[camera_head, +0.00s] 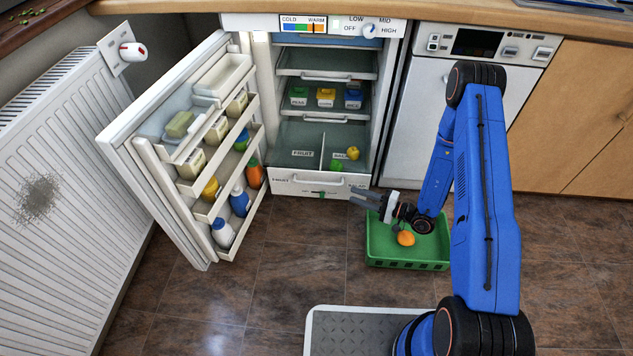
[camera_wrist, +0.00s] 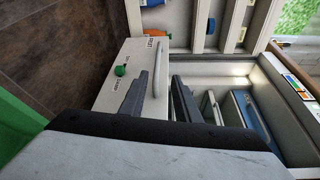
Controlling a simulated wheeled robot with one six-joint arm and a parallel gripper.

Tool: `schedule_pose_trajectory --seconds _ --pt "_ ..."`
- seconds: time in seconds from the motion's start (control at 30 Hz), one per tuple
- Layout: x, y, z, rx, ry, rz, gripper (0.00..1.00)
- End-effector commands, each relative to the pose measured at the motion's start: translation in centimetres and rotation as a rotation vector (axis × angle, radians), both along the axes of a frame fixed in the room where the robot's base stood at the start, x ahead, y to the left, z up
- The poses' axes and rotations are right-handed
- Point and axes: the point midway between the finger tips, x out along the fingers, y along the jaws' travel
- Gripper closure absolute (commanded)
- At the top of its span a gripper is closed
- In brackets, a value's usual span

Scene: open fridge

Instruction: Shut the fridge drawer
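The fridge drawer (camera_head: 283,188) is the white bottom drawer, with a bar handle and labels on its front. It stands at least partly out, and a yellow item (camera_head: 353,153) and a green item (camera_head: 335,165) show inside its divided space. In the wrist view the drawer front (camera_wrist: 112,92) appears turned sideways, with its handle (camera_wrist: 158,68) just beyond my fingertips. My gripper (camera_head: 353,197) is to the right of the drawer front, its fingers apart and empty, pointing left. In the wrist view a gap shows between the fingers (camera_wrist: 160,82). I cannot tell whether they touch the handle.
The fridge door (camera_head: 125,145) stands wide open at the left, its racks full of bottles and packs. A green basket (camera_head: 385,245) with an orange fruit (camera_head: 405,238) is on the floor beneath my gripper. A green knob (camera_wrist: 120,71) sits on the drawer front. Floor left of the basket is clear.

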Motion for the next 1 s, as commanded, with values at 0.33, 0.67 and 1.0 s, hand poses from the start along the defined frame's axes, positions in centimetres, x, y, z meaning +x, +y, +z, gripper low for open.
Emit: schedule_pose_trajectory --seconds 0.33,0.67,1.0 --pt "0.8 1.9 -0.8 -0.004 -0.002 -0.008 0.70" --pt "2.9 6.5 -1.1 -0.003 -0.001 -0.008 0.70" --pt "5.2 11.7 -1.5 -0.003 -0.003 -0.009 0.70"
